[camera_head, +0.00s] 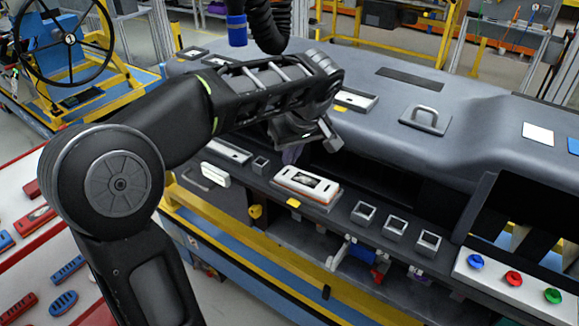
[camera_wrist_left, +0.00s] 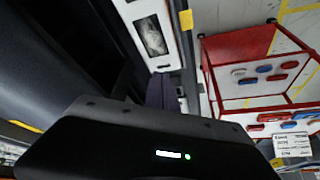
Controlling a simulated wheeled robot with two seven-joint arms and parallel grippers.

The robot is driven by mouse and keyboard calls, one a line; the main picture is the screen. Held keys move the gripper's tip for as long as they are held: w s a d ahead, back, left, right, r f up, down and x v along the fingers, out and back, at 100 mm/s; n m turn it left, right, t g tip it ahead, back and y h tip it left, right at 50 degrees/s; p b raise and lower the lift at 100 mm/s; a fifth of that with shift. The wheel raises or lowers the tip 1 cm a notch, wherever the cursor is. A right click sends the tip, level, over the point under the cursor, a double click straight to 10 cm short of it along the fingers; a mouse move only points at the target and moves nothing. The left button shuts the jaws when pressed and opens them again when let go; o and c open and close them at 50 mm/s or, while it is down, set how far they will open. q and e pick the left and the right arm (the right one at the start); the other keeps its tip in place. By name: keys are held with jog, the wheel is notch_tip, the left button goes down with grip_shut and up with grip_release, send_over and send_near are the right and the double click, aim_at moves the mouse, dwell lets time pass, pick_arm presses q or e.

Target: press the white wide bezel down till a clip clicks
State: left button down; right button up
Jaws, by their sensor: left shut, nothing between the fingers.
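The white wide bezel (camera_head: 307,180) sits over a slot in the front ledge of the dark dashboard module (camera_head: 450,140). It has a dark picture-like middle and an orange edge showing beneath its near side. I cannot tell whether it is flush. The bezel also shows at the top of the left wrist view (camera_wrist_left: 134,16), partly cut off by the frame. My left gripper (camera_head: 291,155) is shut and empty, pointing down just above and behind the bezel's left end. A gap seems to show between them, but contact is hard to judge. My right gripper is not in view.
Several small square frames (camera_head: 396,228) line the ledge to the right. A white handle-like piece (camera_head: 215,175) is at the left. Red, blue and green buttons (camera_head: 513,278) are at the far right. A table with loose coloured parts (camera_head: 40,260) stands at the left.

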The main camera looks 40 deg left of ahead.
pick_arm(q)
jog(key=shift+r+p, duration=1.5)
jog(key=shift+r, duration=1.15)
